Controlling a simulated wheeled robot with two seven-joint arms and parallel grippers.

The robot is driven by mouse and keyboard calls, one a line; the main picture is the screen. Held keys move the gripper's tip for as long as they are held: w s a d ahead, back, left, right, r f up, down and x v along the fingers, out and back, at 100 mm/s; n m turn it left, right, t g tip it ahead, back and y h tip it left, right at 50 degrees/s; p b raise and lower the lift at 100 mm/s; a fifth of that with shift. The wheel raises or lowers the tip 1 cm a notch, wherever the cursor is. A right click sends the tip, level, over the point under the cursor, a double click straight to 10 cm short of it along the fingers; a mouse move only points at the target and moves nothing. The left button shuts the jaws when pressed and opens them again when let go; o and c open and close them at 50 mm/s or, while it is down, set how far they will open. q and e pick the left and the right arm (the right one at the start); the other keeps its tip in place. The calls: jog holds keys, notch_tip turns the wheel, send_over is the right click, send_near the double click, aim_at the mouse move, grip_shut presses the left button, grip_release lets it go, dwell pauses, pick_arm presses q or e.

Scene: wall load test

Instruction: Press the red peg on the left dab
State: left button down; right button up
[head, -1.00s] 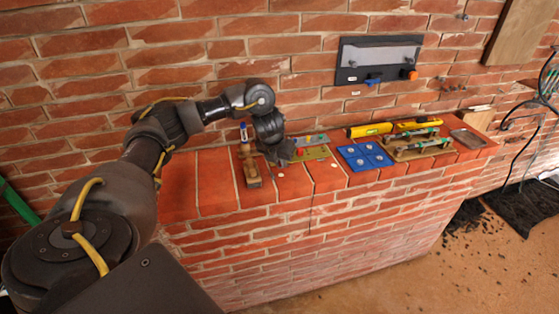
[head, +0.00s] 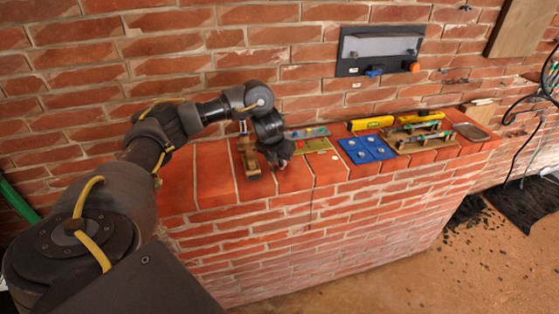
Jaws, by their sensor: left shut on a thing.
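My left gripper (head: 279,161) is over the front part of the brick wall top, low and pointing down. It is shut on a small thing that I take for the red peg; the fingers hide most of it. A small pale spot (head: 335,157) shows on the bricks to the right of the gripper; I cannot tell whether it is a dab. No left dab can be made out; the gripper covers the bricks there. Whether the peg touches the bricks cannot be told. My right gripper is not in view.
A wooden tool (head: 248,160) lies just left of the gripper. A blue board (head: 366,149), a yellow level (head: 371,123) and a wooden rack lie further right. A dark panel (head: 380,75) hangs on the back wall.

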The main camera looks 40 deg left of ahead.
pick_arm(q)
jog(key=shift+f, duration=0.25)
dwell(0.9)
jog(key=shift+f, duration=0.3)
dwell(1.1)
jog(key=c, duration=1.4)
grip_release()
jog(key=shift+o, duration=0.2)
jog(key=shift+a, duration=0.1)
jog(key=shift+c, duration=0.5)
jog(key=shift+o, duration=1.1)
jog(key=shift+r, duration=0.1)
